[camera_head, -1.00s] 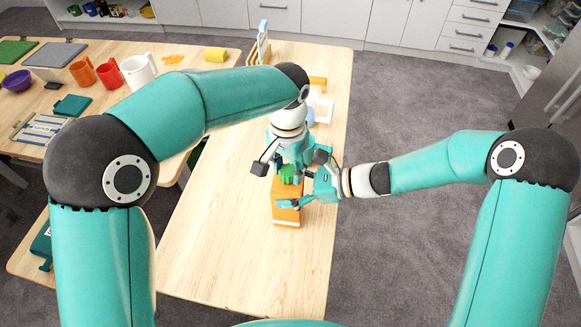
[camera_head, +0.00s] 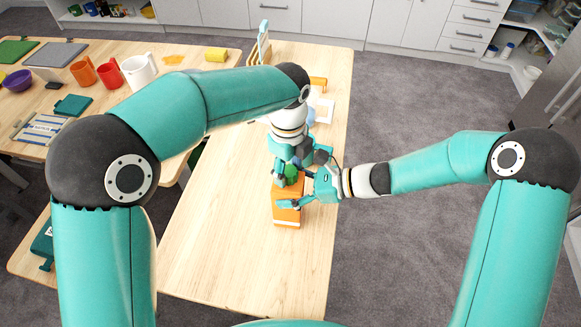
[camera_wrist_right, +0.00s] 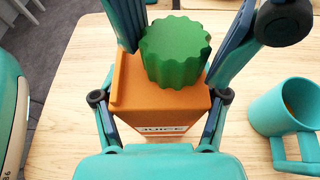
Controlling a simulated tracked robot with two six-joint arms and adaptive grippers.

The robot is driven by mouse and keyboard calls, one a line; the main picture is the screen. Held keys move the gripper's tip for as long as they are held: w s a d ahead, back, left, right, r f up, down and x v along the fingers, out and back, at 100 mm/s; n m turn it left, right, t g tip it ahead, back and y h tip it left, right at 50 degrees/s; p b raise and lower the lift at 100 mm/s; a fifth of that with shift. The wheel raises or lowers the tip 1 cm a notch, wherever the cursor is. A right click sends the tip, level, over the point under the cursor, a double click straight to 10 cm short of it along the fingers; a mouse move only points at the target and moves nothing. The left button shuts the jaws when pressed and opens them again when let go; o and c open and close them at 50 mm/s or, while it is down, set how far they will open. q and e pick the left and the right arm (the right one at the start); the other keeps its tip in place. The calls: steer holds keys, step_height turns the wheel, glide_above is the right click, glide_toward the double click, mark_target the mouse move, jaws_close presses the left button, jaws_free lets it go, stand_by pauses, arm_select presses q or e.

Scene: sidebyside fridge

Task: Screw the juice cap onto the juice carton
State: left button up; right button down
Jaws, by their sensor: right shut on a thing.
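The orange juice carton (camera_head: 288,217) stands upright on the wooden table; its label shows in the right wrist view (camera_wrist_right: 162,130). My right gripper (camera_head: 300,203) is shut on the carton, one finger on each side. The green ridged juice cap (camera_wrist_right: 175,50) sits upright at the carton's top; it also shows in the head view (camera_head: 291,175). The joint beneath the cap is hidden. My left gripper (camera_head: 289,172) reaches down over the cap, its fingers apart on either side. In the right wrist view these fingers (camera_wrist_right: 180,50) flank the cap with a gap on its right.
A teal mug (camera_wrist_right: 283,110) shows beside the carton in the right wrist view. The table's (camera_head: 220,240) front part is clear. A side table at left holds an orange mug (camera_head: 82,73), a red mug (camera_head: 108,73) and a white mug (camera_head: 138,70).

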arm_select(q)
steer(key=shift+o, duration=1)
step_height(320, 180, up, 12)
arm_select(e)
jaws_free()
steer(key=v, duration=1.2)
